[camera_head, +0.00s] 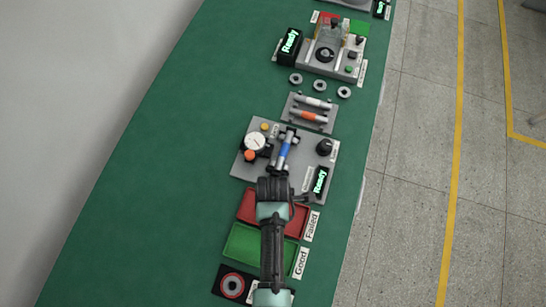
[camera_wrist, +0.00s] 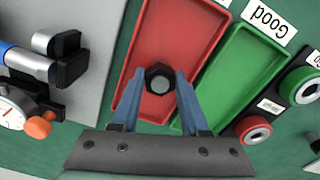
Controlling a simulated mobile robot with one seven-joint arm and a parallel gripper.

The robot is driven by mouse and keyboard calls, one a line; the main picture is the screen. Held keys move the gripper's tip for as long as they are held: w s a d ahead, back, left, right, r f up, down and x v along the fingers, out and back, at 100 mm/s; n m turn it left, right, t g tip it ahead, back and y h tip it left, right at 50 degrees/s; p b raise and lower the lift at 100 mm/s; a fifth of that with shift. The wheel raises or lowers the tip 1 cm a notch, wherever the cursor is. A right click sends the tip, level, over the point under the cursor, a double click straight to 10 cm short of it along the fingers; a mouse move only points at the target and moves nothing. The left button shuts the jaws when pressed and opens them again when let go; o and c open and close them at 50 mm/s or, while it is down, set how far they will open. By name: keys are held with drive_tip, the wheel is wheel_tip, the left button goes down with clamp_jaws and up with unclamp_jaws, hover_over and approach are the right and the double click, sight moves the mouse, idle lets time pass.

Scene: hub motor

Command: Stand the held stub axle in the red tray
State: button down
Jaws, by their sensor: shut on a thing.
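The held stub axle (camera_wrist: 159,78) shows in the wrist view as a dark hexagonal end with a grey round face, seen end-on. My gripper (camera_wrist: 160,90) is shut on it between the two blue fingers. The red tray (camera_wrist: 178,38) lies behind and around the axle in the picture, and the axle appears over its near half. I cannot tell whether the axle touches the tray floor. In the head view my gripper (camera_head: 275,190) is over the upper edge of the red tray (camera_head: 252,209), and its body hides the axle.
The green tray (camera_head: 243,243) adjoins the red one. The grey gauge station (camera_head: 245,165) stands close on the other side, bearing a blue-banded shaft (camera_head: 286,150), a dial (camera_head: 255,142) and a Ready display (camera_head: 320,181). Open green table lies to the left.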

drive_tip(key=shift+c, duration=2)
unclamp_jaws()
drive_tip(key=shift+f, duration=0.1)
wheel_tip(320, 180, up, 12)
drive_tip(key=w+r+m+t, duration=0.6)
drive_tip(key=w+r+t, duration=0.3)
drive_tip(key=w+r, duration=1.05)
drive_tip(key=w+r+m+t, duration=0.2)
drive_tip(key=r+t, duration=0.1)
drive_tip(key=r, duration=0.5)
drive_tip(key=w+r+m+t, duration=0.1)
drive_tip(key=w+r+t, duration=0.1)
drive_tip(key=r, duration=0.6)
wheel_tip(320, 180, up, 17)
drive_tip(key=s+m+t, duration=0.2)
drive_tip(key=m+t, duration=0.2)
drive_tip(key=t, duration=0.2)
drive_tip(key=s+r+m+t, duration=0.2)
drive_tip(key=s+r, duration=0.4)
drive_tip(key=r, duration=0.3)
drive_tip(key=s+r+m+t, duration=0.3)
drive_tip(key=s+r+t, duration=0.2)
drive_tip(key=r, duration=0.4)
drive_tip(key=shift+s, duration=0.55)
